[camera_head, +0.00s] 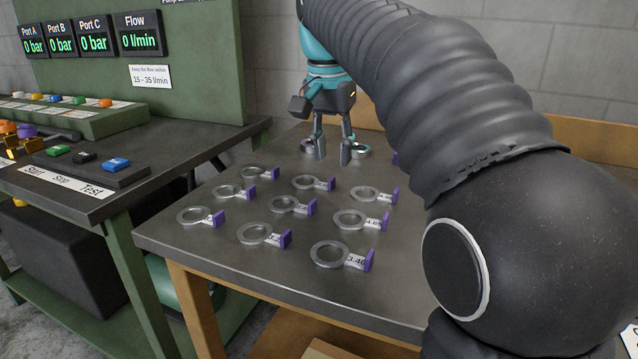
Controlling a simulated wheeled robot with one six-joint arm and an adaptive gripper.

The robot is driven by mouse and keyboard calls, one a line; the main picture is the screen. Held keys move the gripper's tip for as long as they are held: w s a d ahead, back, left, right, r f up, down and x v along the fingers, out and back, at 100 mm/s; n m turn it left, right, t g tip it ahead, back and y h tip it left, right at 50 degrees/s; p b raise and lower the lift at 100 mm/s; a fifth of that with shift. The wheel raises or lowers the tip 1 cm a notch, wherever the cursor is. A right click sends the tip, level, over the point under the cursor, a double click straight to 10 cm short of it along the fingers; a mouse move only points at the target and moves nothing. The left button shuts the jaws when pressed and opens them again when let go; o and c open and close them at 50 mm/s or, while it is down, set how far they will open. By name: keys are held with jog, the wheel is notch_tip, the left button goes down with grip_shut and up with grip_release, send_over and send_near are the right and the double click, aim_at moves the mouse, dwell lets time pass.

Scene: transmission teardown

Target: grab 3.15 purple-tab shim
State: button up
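Several metal ring shims with white labels and purple tabs lie in rows on the dark tabletop (215,255). The front shim (330,254) has a label that seems to begin with 3.4. Most other labels are too small to read, so I cannot tell which shim is 3.15. My gripper (333,152) points down at the back of the table, its two fingers apart with nothing visible between them. A back-row ring (307,146) is beside the left finger, and another ring (361,152) is beside the right finger; both are partly hidden. My arm covers the table's right side.
A green test bench (160,150) with gauges, buttons and a dark top stands at left, separated by a gap. A wooden ledge (580,140) and grey block wall are behind. The table's front left edge is clear.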

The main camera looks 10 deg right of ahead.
aim_at(332, 178)
jog(key=shift+w+f+b, duration=0.2)
jog(key=shift+f, duration=1.15)
jog(key=shift+w+f+b, duration=0.15)
jog(key=shift+w+f, duration=0.05)
jog(key=shift+f, duration=1.1)
grip_shut()
